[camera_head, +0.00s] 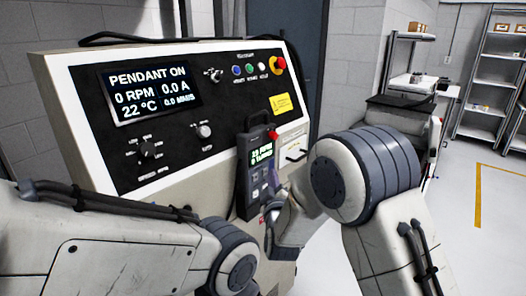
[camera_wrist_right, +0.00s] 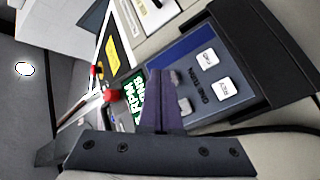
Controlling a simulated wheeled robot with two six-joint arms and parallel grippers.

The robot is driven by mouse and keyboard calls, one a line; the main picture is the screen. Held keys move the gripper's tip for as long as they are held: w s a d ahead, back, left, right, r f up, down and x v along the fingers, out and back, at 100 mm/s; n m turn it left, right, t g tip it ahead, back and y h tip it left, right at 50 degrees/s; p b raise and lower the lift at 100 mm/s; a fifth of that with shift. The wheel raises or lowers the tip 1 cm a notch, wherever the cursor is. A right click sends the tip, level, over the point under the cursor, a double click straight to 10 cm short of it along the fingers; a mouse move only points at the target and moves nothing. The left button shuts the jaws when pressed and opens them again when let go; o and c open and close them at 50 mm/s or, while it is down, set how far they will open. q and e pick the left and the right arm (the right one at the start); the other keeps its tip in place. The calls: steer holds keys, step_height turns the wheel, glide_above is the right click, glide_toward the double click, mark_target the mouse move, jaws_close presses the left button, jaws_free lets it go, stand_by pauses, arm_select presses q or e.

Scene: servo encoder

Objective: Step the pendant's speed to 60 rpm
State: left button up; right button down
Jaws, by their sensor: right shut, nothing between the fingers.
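The dark handheld pendant (camera_head: 243,190) hangs upright on the console's front right, with a lit green-and-white screen (camera_head: 261,152). The screen appears to show an RPM line above a second line; its digits are too small to read surely. In the right wrist view, the pendant's blue face (camera_wrist_right: 185,62) fills the middle, with white keys (camera_wrist_right: 208,58) and grey keys partly covered. My right gripper (camera_wrist_right: 163,76) is shut and empty, its fingertips over the pendant's keypad; contact cannot be told. My left arm shows in the head view, but its gripper is out of frame.
The console display (camera_head: 148,90) reads PENDANT ON, 0 RPM, 0.0 A, 22 °C. Knobs (camera_head: 146,149), small buttons and a red emergency stop (camera_head: 278,65) sit on its panel. Shelving (camera_head: 492,85) stands at the back right, with open floor before it.

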steer(key=shift+w+a, duration=0.15)
steer(key=shift+a, duration=0.2)
stand_by(0.3)
steer(key=shift+s+d, duration=0.25)
steer(key=shift+d, duration=0.2)
steer(key=shift+s+d+b, duration=0.1)
steer(key=shift+b, duration=0.2)
steer(key=s+d, duration=0.1)
steer(key=d, duration=0.1)
steer(key=s+d+b, duration=0.1)
steer(key=s+d, duration=0.1)
steer(key=shift+s+d, duration=0.2)
steer(key=shift+d, duration=0.15)
steer(key=shift+a, duration=0.1)
stand_by(0.4)
